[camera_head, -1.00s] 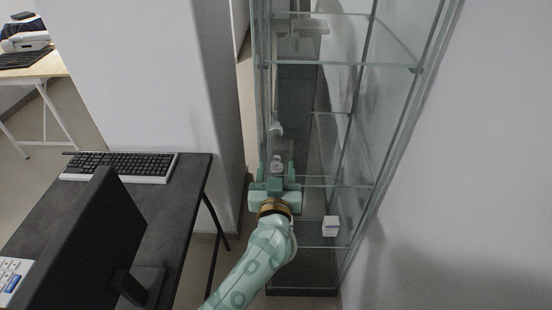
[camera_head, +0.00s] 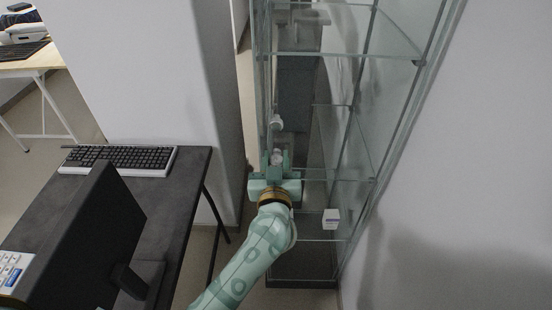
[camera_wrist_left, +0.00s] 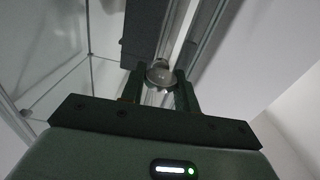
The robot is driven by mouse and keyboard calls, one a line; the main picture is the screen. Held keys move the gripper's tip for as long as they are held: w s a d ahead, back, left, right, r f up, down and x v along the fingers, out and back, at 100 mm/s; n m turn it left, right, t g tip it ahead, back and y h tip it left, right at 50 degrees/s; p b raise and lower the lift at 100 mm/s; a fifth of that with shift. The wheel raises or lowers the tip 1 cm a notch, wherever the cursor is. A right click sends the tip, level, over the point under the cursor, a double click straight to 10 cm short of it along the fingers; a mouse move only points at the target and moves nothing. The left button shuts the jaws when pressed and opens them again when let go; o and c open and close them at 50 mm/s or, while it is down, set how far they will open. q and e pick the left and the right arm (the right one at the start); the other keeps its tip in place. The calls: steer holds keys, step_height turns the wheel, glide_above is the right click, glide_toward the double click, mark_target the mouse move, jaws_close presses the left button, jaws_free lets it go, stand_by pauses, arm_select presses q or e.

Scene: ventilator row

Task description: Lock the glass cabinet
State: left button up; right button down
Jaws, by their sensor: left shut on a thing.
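The tall glass cabinet (camera_head: 352,150) stands in the middle of the head view, with clear panes and several glass shelves. My left gripper (camera_head: 277,163) is at the front of its glass, low on the left side. A small round metal lock (camera_wrist_left: 160,74) sits between its two fingers in the left wrist view, and the gripper is shut on it. My right gripper is in neither view.
A small white box (camera_head: 331,219) stands on a low shelf in the cabinet. A dark desk (camera_head: 180,200) with a keyboard (camera_head: 118,159) and a black monitor (camera_head: 85,245) is at left. A wall (camera_head: 480,180) closes off the right side.

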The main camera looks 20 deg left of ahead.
arm_select(q)
steer(key=n+p, duration=0.3)
steer(key=shift+r, duration=0.15)
steer(key=n+p, duration=0.2)
steer(key=n, duration=0.2)
steer(key=shift+a, duration=0.1)
steer(key=n, duration=0.1)
steer(key=n+p, duration=0.1)
steer(key=n, duration=0.2)
steer(key=shift+f+n, duration=0.3)
steer(key=n, duration=0.2)
steer(key=shift+s+f+n, duration=0.1)
steer(key=shift+n, duration=1.7)
steer(key=o, duration=1)
